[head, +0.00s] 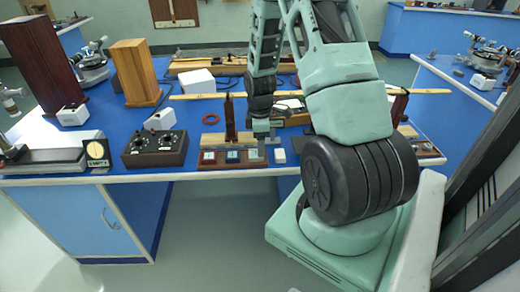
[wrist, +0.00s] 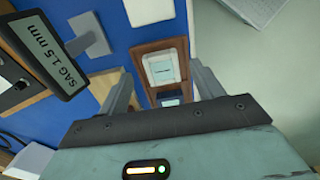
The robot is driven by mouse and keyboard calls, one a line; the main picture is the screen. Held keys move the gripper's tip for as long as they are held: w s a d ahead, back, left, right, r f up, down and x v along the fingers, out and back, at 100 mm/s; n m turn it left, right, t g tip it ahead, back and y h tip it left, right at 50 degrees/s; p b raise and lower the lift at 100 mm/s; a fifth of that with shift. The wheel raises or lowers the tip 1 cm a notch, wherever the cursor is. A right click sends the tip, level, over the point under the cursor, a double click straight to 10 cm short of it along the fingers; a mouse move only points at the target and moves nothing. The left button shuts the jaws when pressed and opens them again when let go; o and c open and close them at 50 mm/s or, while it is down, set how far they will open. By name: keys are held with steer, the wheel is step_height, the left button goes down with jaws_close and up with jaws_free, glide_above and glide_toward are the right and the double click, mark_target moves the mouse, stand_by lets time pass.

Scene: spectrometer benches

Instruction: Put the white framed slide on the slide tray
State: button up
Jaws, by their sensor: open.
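The slide tray (head: 230,166) is a long brown wooden tray at the front edge of the blue bench, with several slides along it. Its wooden surface also shows in the wrist view (wrist: 158,46). In the head view, a pale slide (head: 254,155) sits at the tray's right end. My gripper (head: 261,148) is over that end, pointing down. In the wrist view, its two fingers (wrist: 160,78) are spread on either side of the slide, holding nothing.
A black control box (head: 156,148) is to the left. A sign reading "SAG 1.5 mm" (wrist: 60,68) shows in the wrist view. Open floor lies before the bench.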

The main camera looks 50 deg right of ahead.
step_height(320, 180, up, 9)
steer(key=w+a+r, duration=0.1)
steer(key=a+r, duration=0.2)
steer(key=a, duration=0.8)
steer(key=w+a+r, duration=0.1)
steer(key=a+r, duration=0.1)
steer(key=a, duration=0.9)
steer(key=s+a+r, duration=0.2)
steer(key=s+a, duration=0.7)
steer(key=s+a+r, duration=0.2)
steer(key=s+a, duration=0.7)
steer(key=a, duration=0.1)
steer(key=shift+a+m+y, duration=0.25)
steer(key=shift+m+y, duration=0.05)
steer(key=shift+r, duration=0.1)
